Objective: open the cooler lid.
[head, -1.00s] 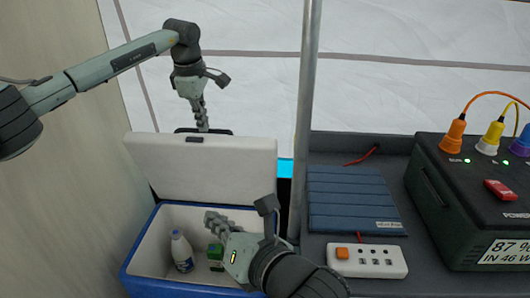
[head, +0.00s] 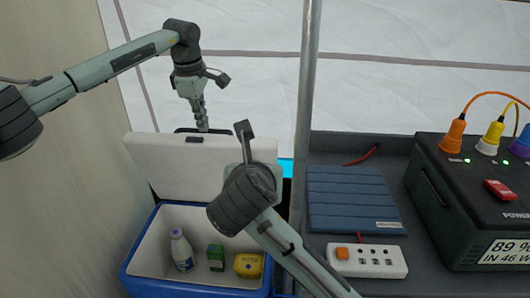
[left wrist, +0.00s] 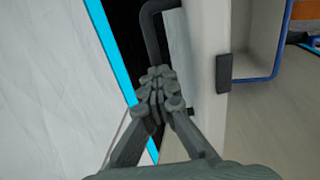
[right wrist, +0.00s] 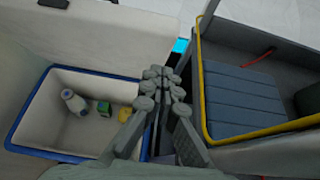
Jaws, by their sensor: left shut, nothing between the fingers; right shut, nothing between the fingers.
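The cooler (head: 185,287) is a blue box with a white inside. Its white lid (head: 170,165) stands up steeply at the back, leaving the inside open to view. My left gripper (head: 202,122) is shut and empty, pointing down at the lid's top edge behind it. In the left wrist view the closed fingers (left wrist: 160,92) are close beside the lid (left wrist: 207,50) and a black handle (left wrist: 150,28). My right gripper is shut and empty; its fingers (right wrist: 160,85) are over the gap at the cooler's right side. In the head view my right wrist hides them and part of the lid.
A blue folded panel (head: 352,200), power strip (head: 367,261) and power station (head: 470,200) sit on the right.

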